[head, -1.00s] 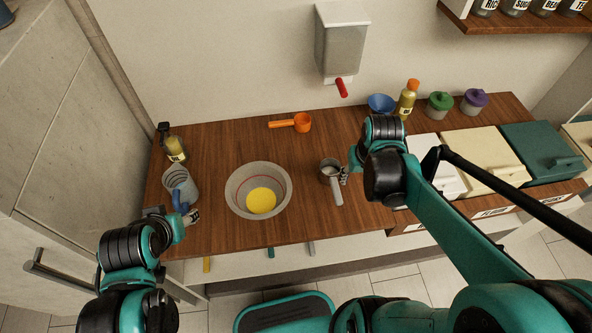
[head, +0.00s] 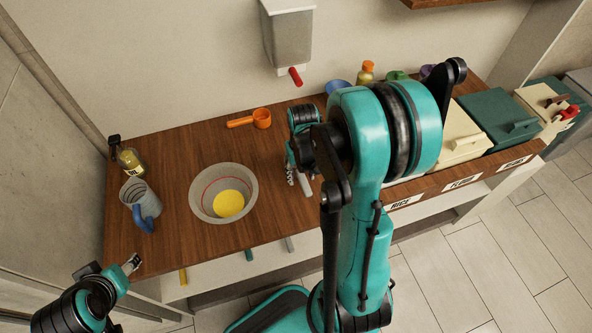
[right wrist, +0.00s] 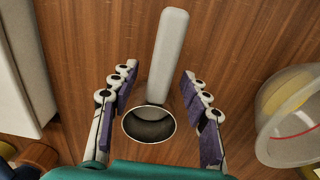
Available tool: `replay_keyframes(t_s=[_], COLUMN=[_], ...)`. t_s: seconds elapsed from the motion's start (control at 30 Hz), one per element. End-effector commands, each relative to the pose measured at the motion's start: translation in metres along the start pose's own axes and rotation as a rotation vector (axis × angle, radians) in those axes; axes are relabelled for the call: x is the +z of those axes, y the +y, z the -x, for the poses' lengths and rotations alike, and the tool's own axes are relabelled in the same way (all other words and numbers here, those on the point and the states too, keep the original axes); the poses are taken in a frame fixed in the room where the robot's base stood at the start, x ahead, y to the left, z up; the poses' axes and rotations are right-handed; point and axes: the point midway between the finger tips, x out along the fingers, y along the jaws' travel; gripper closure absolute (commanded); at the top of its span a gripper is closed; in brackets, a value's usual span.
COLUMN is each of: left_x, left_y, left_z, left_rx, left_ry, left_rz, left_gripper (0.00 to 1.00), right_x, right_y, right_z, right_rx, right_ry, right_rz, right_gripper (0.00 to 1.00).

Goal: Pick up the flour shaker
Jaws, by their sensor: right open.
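The flour shaker is a grey metal cup with a pale straight handle. In the right wrist view its round cup (right wrist: 148,123) sits between the fingers, with its handle (right wrist: 168,50) pointing up the picture. In the head view my right gripper (head: 291,178) covers the cup, and only the pale handle (head: 304,184) shows. My right gripper, also in the right wrist view (right wrist: 159,72), is open, with a finger on each side of the shaker and gaps between. My left gripper (head: 132,263) is at the counter's front left edge; its jaw opening is unclear.
A bowl with yellow contents (head: 198,200) stands left of the shaker. A jug with blue handle (head: 134,191) and an oil bottle (head: 131,160) are farther left. An orange scoop (head: 262,118) lies behind. Lidded bins (head: 495,115) line the right. A wall dispenser (head: 289,35) hangs above.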

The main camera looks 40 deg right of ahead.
Motion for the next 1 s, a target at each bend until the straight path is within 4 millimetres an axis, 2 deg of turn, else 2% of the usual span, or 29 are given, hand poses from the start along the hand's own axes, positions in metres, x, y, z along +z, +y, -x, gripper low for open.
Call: replay_keyframes(t_s=[0.07, 0.27, 0.43, 0.47, 1.0], left_x=[0.0030, 0.0019, 0.0018, 0.0018, 0.0003], left_y=[0.0000, 0.0000, -0.0001, -0.0001, 0.0000], left_z=[-0.0043, -0.0028, -0.0028, -0.0028, -0.0007], left_rx=[0.000, 0.000, 0.000, 0.000, 0.000], left_ry=[0.000, 0.000, 0.000, 0.000, 0.000], left_rz=[0.000, 0.000, 0.000, 0.000, 0.000], left_gripper=[0.50, 0.50, 0.50, 0.50, 0.50], right_x=[0.0000, 0.0002, 0.0001, 0.0001, 0.0001], right_y=[0.0001, 0.0001, 0.0001, 0.0001, 0.0001], right_z=[-0.0096, -0.0085, -0.0084, -0.0084, -0.0034], right_rx=[0.000, 0.000, 0.000, 0.000, 0.000], right_ry=[0.000, 0.000, 0.000, 0.000, 0.001], right_rz=[0.000, 0.000, 0.000, 0.000, 0.000], right_gripper=[0.53, 0.53, 0.96, 1.00, 1.00])
